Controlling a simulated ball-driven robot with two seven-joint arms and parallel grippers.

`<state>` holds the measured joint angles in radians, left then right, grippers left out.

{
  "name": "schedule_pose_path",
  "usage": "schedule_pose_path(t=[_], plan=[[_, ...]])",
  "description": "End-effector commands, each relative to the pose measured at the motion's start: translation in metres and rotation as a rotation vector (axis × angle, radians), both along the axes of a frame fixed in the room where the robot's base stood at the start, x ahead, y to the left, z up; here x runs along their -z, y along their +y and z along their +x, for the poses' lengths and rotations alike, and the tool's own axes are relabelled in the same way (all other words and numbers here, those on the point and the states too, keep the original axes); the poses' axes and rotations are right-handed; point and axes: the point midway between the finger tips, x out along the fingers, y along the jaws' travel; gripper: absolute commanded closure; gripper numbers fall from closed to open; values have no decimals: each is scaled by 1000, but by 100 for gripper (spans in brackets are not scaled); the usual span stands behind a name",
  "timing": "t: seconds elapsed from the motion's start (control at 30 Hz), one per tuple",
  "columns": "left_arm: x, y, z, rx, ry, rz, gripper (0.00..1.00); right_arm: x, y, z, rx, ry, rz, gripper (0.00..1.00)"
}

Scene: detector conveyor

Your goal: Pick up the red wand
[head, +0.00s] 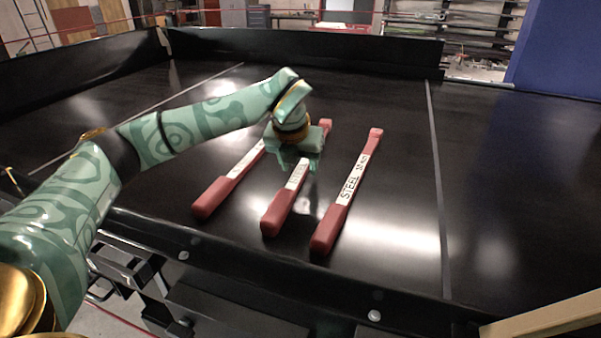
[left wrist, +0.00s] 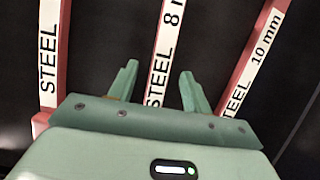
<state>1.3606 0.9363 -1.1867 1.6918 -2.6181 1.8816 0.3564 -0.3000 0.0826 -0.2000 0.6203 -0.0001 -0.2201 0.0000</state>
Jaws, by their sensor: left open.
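Three red wands with white labels lie side by side on the black conveyor: a left one (head: 224,186), a middle one (head: 279,213) and a right one (head: 338,213). In the left wrist view the middle wand's label (left wrist: 167,50) reads "STEEL 8", the right wand's (left wrist: 258,52) reads "10 mm", and the left wand (left wrist: 48,60) shows "STEEL". My left gripper (head: 303,163) is open over the middle wand and hides part of it. In the wrist view its fingers (left wrist: 157,75) stand on either side of that wand, not closed on it. My right gripper is not in view.
The black conveyor belt (head: 510,190) has free room to the right of the wands. Low black walls (head: 300,50) run along its back and left. A beige bar (head: 545,318) crosses the bottom right corner. A blue panel (head: 560,50) stands at the back right.

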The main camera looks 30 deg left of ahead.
Motion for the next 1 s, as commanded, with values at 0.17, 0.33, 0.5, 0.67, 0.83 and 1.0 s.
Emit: schedule_pose_path(t=[0.17,0.33,0.5,0.67,0.83,1.0], plan=[[10,1,4,0,0,0,51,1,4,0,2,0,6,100],[9,1,4,0,0,0,56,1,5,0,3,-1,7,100],[9,1,4,0,0,0,100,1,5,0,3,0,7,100],[8,1,4,0,-2,1,100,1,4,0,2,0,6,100],[6,1,4,0,-2,1,100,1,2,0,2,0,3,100],[-9,1,4,0,-6,1,100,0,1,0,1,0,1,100]])
